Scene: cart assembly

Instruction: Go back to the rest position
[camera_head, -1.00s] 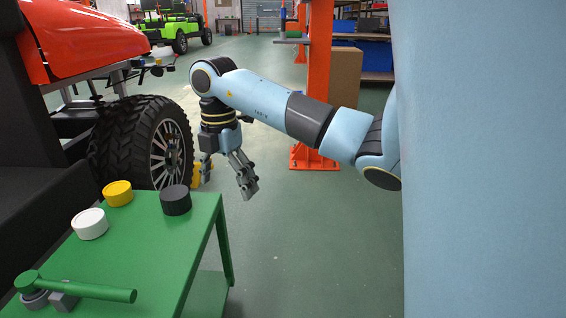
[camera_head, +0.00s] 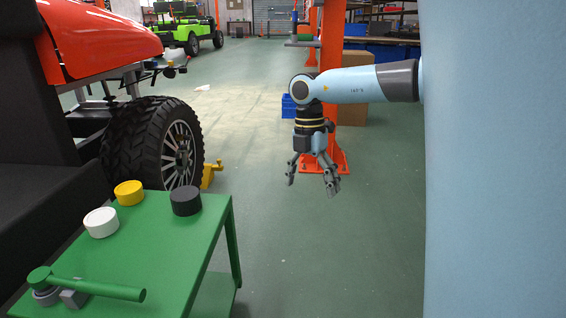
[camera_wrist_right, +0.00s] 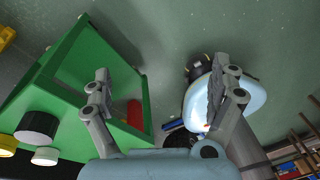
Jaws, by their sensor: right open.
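My right gripper (camera_head: 313,176) hangs pointing down over open floor, to the right of the green table, with its fingers apart and empty. In the right wrist view, the same gripper (camera_wrist_right: 160,95) shows its two fingers spread wide with nothing between them. The right arm reaches in from the right side of the head view. My left gripper is not in view.
A green table (camera_head: 165,255) holds a white cap (camera_head: 101,222), a yellow cap (camera_head: 129,193), a black cap (camera_head: 186,201) and a green-handled tool (camera_head: 95,287). A cart wheel (camera_head: 165,145) stands behind it. An orange post (camera_head: 331,60) rises behind my arm. Floor right of the table is clear.

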